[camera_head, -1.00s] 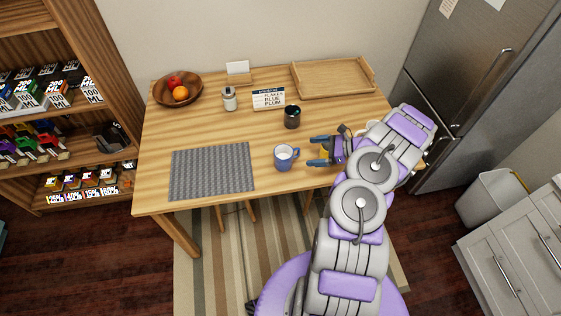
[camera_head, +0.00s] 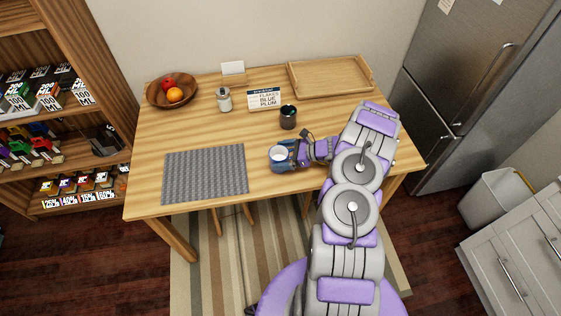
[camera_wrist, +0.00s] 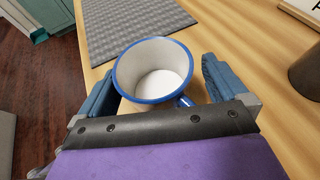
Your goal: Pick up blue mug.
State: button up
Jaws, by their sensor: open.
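The blue mug (camera_head: 279,158) stands upright on the wooden table, right of the grey mat. In the wrist view the mug (camera_wrist: 152,62) shows a white inside and a blue rim, with its handle toward my gripper's palm and partly hidden by it. My gripper (camera_head: 284,155) reaches in from the right at the mug. In the wrist view my open gripper (camera_wrist: 157,84) has one blue finger on each side of the mug. A gap shows on the right; I cannot tell whether the left finger touches it.
A dark mug (camera_head: 288,117) stands just behind the blue mug. A small sign (camera_head: 264,98), a jar (camera_head: 224,99), a fruit bowl (camera_head: 171,91) and a wooden tray (camera_head: 331,77) are farther back. The grey mat (camera_head: 205,173) is bare.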

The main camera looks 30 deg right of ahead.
aim_at(280, 149)
jog(key=shift+w+d+f, duration=0.1)
jog(key=shift+w, duration=0.05)
jog(key=shift+a, duration=0.5)
jog(key=shift+c, duration=0.4)
jog(key=shift+a, duration=0.4)
jog(key=c, duration=0.3)
jog(key=shift+d, duration=0.6)
jog(key=c, duration=0.7)
jog(key=shift+a, duration=0.15)
jog(key=shift+c, duration=0.5)
jog(key=shift+a+r+p, duration=0.1)
jog(key=shift+r+p, duration=0.45)
jog(key=shift+r, duration=1.3)
jog(key=s+a+p, duration=0.1)
jog(key=s+a, duration=0.1)
jog(key=s, duration=0.5)
jog(key=s+a+r+p, duration=0.1)
jog(key=s+a, duration=0.1)
jog(key=s, duration=0.6)
jog(key=shift+s+r, duration=0.2)
jog(key=shift+r, duration=0.05)
